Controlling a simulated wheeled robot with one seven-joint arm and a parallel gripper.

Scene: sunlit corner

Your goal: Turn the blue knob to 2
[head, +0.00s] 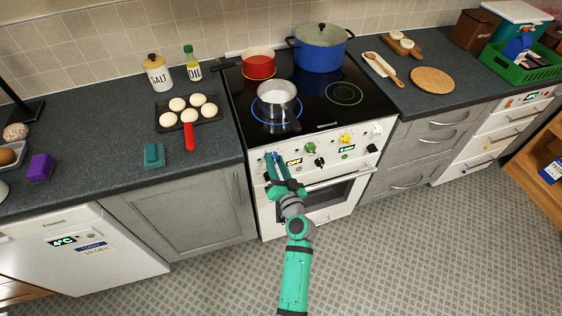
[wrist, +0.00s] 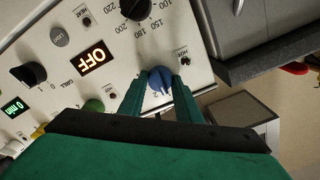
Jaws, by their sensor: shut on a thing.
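The blue knob (wrist: 160,78) sits at one end of the white stove's front control panel (wrist: 48,72). In the wrist view my gripper (wrist: 159,84) has a green finger on either side of the knob and is shut on it. A small 2 is printed beside the knob; I cannot make out clearly where its pointer stands.
A display reading OFF (wrist: 93,57) is on the panel. Green (head: 310,147), yellow (head: 346,138) and white (head: 377,130) knobs lie further right. A grey pot (head: 275,98) stands on the hob above.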

